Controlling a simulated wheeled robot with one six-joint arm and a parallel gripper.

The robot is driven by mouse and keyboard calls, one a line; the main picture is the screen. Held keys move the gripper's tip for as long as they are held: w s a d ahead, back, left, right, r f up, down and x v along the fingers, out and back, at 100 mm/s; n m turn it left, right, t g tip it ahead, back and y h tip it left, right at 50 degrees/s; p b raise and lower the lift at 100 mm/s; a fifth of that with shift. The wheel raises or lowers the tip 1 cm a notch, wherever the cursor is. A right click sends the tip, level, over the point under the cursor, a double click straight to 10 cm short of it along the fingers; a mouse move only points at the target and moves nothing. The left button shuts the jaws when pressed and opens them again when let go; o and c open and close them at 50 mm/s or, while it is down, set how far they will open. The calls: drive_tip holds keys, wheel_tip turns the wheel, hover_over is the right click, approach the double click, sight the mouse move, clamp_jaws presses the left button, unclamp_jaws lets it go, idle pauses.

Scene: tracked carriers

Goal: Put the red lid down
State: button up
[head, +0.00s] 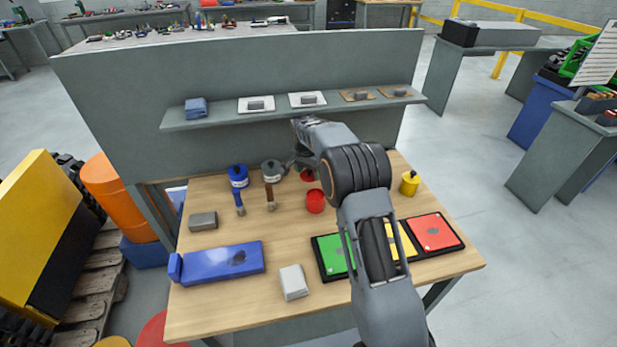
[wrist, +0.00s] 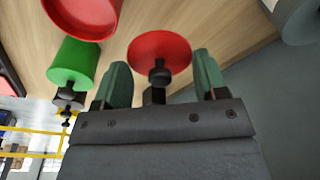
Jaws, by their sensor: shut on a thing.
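The red lid (wrist: 160,50) is a round disc with a black knob. My gripper (wrist: 160,75) is shut on it by the knob, with a green finger on each side. In the head view the lid (head: 307,175) shows partly behind my arm, over the back middle of the wooden table (head: 200,300). I cannot tell whether it touches the table. An open red cup (head: 315,201) stands in front of it and shows at the top left of the wrist view (wrist: 85,15). My gripper is mostly hidden behind my arm in the head view.
A blue can (head: 238,172) and a grey can (head: 272,169) stand left of the lid. A green container (wrist: 72,62) with a black knob and a yellow container (head: 410,184) stand to the right. Green (head: 331,256), yellow and red pads lie in front. A shelf (head: 215,121) overhangs the back.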

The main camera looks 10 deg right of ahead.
hover_over(309, 185)
wheel_tip(309, 185, down, 4)
drive_tip(key=shift+a+f+p, duration=0.15)
drive_tip(key=shift+f+p, duration=0.05)
drive_tip(key=shift+p, duration=0.15)
drive_tip(key=shift+f, duration=1.5)
drive_tip(key=shift+f, duration=0.15)
drive_tip(key=o, duration=1)
drive_tip(key=shift+c, duration=0.2)
